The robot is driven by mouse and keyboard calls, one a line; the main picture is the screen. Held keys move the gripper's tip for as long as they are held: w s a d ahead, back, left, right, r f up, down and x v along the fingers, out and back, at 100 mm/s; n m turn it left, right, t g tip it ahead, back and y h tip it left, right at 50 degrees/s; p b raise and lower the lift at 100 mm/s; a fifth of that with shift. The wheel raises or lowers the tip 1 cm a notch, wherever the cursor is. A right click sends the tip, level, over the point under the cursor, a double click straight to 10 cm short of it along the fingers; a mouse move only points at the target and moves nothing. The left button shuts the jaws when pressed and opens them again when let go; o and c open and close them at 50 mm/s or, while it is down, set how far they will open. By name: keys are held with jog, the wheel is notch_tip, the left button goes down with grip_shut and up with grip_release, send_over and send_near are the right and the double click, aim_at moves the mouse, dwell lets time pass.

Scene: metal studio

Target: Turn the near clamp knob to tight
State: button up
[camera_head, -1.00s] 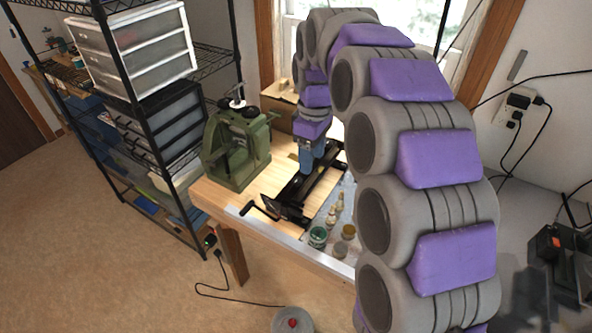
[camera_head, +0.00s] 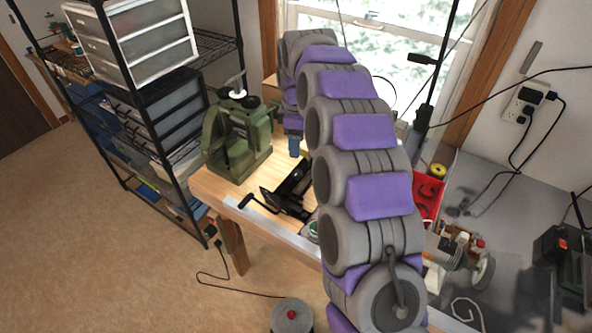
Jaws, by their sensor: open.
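A green machine (camera_head: 236,150) stands at the left end of the wooden workbench (camera_head: 222,193). My gripper (camera_head: 294,146) is the blue end of my arm. It points down to the right of the green machine, apart from its knobs. It is open, and I see nothing in it. My arm hides part of the bench behind it.
A black vise-like tool (camera_head: 285,194) with a crank handle (camera_head: 258,203) lies on the bench in front of my gripper. A black wire shelf (camera_head: 166,166) stands left of the bench. A red bin (camera_head: 427,196) and other tools stand on the right.

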aim_at(297, 172)
notch_tip(297, 172, down, 11)
jog(key=shift+f+b, duration=0.15)
jog(key=shift+b, duration=0.55)
jog(key=c, duration=1)
jog(key=shift+c, duration=0.2)
